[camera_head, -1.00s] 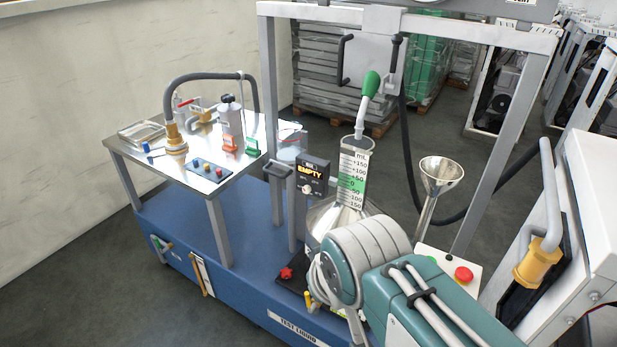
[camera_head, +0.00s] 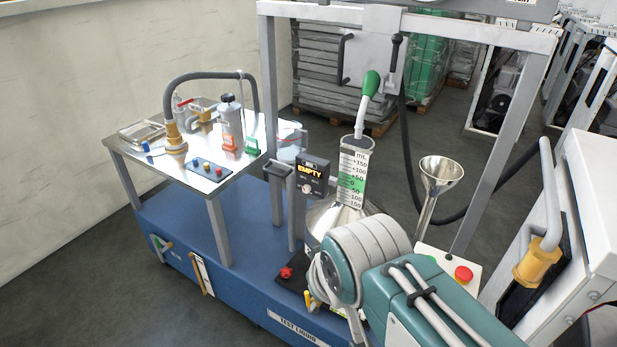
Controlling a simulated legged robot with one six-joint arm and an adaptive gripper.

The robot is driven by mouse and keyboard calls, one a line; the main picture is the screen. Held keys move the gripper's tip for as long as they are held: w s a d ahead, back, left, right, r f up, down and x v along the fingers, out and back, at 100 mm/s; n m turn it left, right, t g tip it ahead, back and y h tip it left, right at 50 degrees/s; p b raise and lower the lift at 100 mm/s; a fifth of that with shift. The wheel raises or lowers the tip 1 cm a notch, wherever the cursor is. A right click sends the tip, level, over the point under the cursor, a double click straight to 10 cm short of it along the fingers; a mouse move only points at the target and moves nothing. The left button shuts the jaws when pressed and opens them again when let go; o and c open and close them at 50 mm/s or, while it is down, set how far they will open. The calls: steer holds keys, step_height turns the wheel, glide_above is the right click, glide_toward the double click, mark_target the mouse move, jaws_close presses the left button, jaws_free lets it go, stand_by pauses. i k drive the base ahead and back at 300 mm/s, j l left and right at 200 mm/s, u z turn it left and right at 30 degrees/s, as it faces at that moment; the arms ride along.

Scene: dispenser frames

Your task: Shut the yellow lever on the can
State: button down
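The can (camera_head: 325,214) is a shiny metal cone standing on the blue cart, with a graduated neck (camera_head: 352,178) marked in mL above it. The yellow lever (camera_head: 308,298) is low at the front of the can, at the left edge of my arm. It is small and partly covered, so I cannot tell whether it is open or shut. My teal and grey arm reaches in from the lower right and hides much of the can's lower part. My gripper is hidden behind the arm, so its fingers do not show.
A red star knob (camera_head: 286,272) sits on a black base left of the lever. A green-handled nozzle (camera_head: 371,84) enters the neck. A funnel (camera_head: 440,176) stands to the right. A steel table (camera_head: 213,190) with fittings is at the left. A metal frame post (camera_head: 268,80) rises behind the can.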

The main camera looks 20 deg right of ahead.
mark_target(310, 307)
steer(key=k+z, duration=0.15)
steer(key=k+j+z, duration=0.1)
steer(key=z, duration=0.25)
steer(key=k+j+z, duration=0.1)
steer(key=z, duration=0.25)
steer(key=k+l+z, duration=0.4)
steer(key=i+j, duration=0.05)
steer(key=i, duration=0.05)
